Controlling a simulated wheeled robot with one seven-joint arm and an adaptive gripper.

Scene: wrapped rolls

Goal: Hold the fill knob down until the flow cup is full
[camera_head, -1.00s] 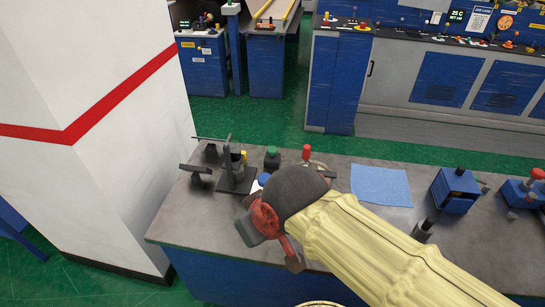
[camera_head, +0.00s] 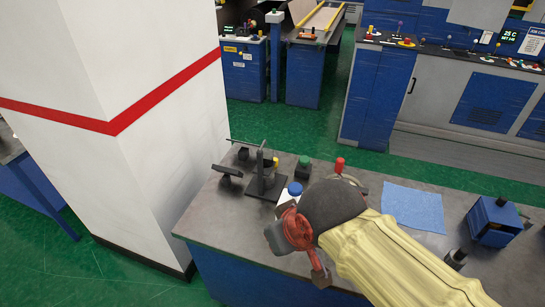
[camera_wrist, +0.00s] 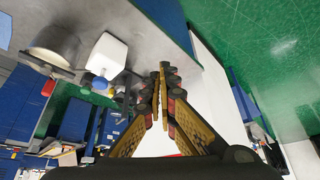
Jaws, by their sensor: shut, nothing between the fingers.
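My gripper (camera_wrist: 163,72) is shut and empty, its fingertips together in the wrist view. In the head view it hangs at the near edge of the bench, on the near side of a white box (camera_wrist: 108,50) with a blue knob (camera_head: 295,189). The blue knob also shows in the wrist view (camera_wrist: 100,83), apart from the fingertips. My wrist hides part of the box in the head view. Left of it, a dark stand (camera_head: 267,182) holds a small cup (camera_head: 268,171). I cannot see inside the cup or tell its fill level.
A green knob (camera_head: 304,161) and a red knob (camera_head: 340,164) stand behind my wrist. A blue cloth (camera_head: 413,207) and a blue device (camera_head: 493,221) lie to the right. A white pillar (camera_head: 165,130) with a red stripe stands left of the bench (camera_head: 222,213).

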